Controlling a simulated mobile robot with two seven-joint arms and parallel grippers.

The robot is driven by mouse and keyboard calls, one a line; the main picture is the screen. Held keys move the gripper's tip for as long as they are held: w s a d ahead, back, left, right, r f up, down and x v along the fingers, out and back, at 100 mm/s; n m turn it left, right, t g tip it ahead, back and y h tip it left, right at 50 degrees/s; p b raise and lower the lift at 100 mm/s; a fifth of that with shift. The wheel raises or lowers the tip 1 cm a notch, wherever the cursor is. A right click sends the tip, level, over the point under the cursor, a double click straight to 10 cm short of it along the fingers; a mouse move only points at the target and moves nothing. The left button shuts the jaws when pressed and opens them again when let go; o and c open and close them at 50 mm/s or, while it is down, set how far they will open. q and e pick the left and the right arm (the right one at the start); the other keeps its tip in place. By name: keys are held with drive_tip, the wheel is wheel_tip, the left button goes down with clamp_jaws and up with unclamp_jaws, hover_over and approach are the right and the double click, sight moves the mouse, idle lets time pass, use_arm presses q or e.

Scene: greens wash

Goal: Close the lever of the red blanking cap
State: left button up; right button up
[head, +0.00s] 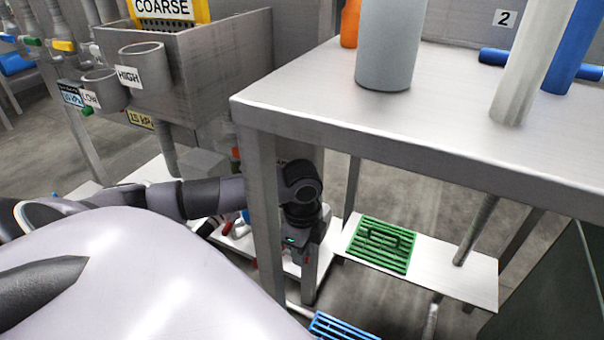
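My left arm comes in from the left, and its dark wrist bends down beside the table leg. My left gripper (302,262) points down there, low under the table. Its fingertips are small and dark, and I cannot tell whether they are open or shut. A small red part (227,229) shows on the low white shelf left of the table leg, partly hidden by my arm. I cannot tell whether it belongs to the red blanking cap; no cap lever can be made out. My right gripper is not in view.
The steel table (440,120) stands over the gripper, its leg (264,210) close on the left. A green grate (381,246) lies on a low white shelf to the right. A blue grate (343,327) is at the bottom. A steel tank (215,60) with labelled cups stands upper left.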

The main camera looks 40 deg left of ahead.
use_arm(q)
clamp_jaws()
drive_tip(key=shift+s, duration=0.1)
drive_tip(key=shift+s+d+r+m+p, duration=0.1)
drive_tip(key=shift+s+m+p, duration=0.1)
drive_tip(key=shift+m+p, duration=0.35)
drive_tip(key=shift+s+a+m+p, duration=0.25)
drive_tip(key=shift+s+m+p, duration=0.5)
drive_tip(key=shift+m, duration=1.25)
drive_tip(key=shift+s+a+m+p, duration=0.2)
drive_tip(key=shift+s+m+p, duration=0.55)
drive_tip(key=shift+m, duration=1.3)
drive_tip(key=shift+s+a+m+p, duration=0.25)
drive_tip(key=shift+s+m+p, duration=0.5)
drive_tip(key=shift+m, duration=1.25)
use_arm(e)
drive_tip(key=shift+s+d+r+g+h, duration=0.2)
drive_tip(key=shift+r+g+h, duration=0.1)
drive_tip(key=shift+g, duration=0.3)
